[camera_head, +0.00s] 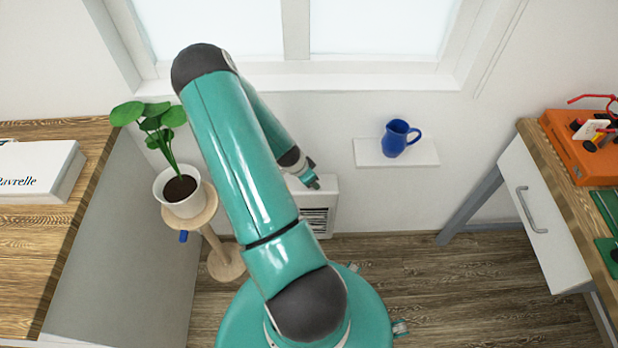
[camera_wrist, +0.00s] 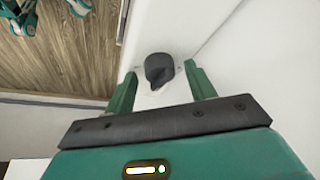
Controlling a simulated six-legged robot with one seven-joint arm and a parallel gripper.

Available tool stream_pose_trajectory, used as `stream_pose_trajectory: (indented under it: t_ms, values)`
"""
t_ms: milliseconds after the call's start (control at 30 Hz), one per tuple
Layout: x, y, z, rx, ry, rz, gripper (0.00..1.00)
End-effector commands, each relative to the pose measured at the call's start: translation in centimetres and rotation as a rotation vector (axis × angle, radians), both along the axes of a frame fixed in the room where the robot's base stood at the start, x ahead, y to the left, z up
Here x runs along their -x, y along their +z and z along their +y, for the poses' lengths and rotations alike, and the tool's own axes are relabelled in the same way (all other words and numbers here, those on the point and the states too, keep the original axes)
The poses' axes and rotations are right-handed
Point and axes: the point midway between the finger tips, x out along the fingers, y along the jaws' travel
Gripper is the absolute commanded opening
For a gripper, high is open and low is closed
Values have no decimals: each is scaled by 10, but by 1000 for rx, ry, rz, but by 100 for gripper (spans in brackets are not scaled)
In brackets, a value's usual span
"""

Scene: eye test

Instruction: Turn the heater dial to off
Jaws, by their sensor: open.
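The heater (camera_head: 318,221) is a white box with a dark grille, low against the wall under the window, partly hidden by my arm. In the wrist view its dark grey dial (camera_wrist: 157,68) sits on a white surface (camera_wrist: 150,30). My gripper (camera_wrist: 161,73) is open, with one green finger on each side of the dial as seen in that view. I cannot tell whether the fingers touch it, and the dial's markings are too small to read. In the head view my gripper (camera_head: 312,180) is at the heater's top.
A potted plant (camera_head: 181,190) on a wooden stand (camera_head: 226,262) is left of the heater. A blue mug (camera_head: 396,140) stands on a white wall shelf (camera_head: 420,155) to the right. Desks stand at both sides. The wooden floor (camera_head: 470,290) at right is clear.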

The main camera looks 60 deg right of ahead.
Motion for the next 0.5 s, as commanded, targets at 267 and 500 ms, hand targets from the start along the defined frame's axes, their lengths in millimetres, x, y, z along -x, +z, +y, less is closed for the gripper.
stream_pose_trajectory:
  t_ms: [267,500]
  values:
    - [0,0,0,0,0,0,27]
    - [0,1,0,0,3,0,11]
